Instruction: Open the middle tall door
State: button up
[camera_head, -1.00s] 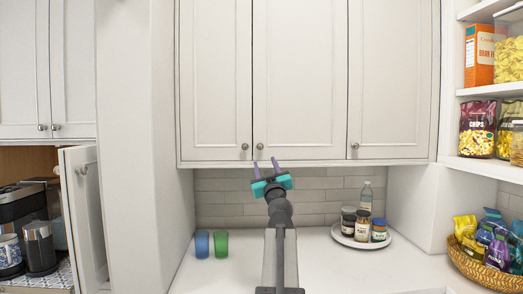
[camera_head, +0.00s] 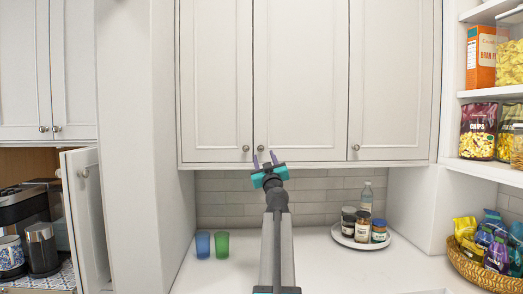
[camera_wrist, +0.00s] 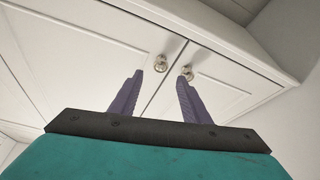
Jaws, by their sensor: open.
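The middle tall door (camera_head: 300,75) is a white panelled door in the upper cabinet, closed. Its round metal knob (camera_head: 260,146) sits at its lower left corner, next to the left door's knob (camera_head: 245,147). My gripper (camera_head: 264,157) is open and empty, just below the middle door's knob in the head view, fingers pointing up. In the wrist view, the middle door's knob (camera_wrist: 160,62) appears beyond and between the two purple fingertips (camera_wrist: 161,73). The left door's knob (camera_wrist: 187,72) lines up with the right fingertip. No contact with either knob can be made out.
Blue and green cups (camera_head: 212,244) stand on the counter left of my arm. A white round tray (camera_head: 342,239) with jars and a bottle stands to the right. A wicker basket (camera_head: 468,266) and filled shelves are far right. A lower-left door (camera_head: 86,220) stands open.

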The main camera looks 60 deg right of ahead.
aim_at(260, 148)
jog(key=shift+p+x, duration=1.05)
jog(key=shift+x, duration=2.35)
grip_shut()
jog(key=shift+a, duration=0.25)
jog(key=shift+d, duration=0.1)
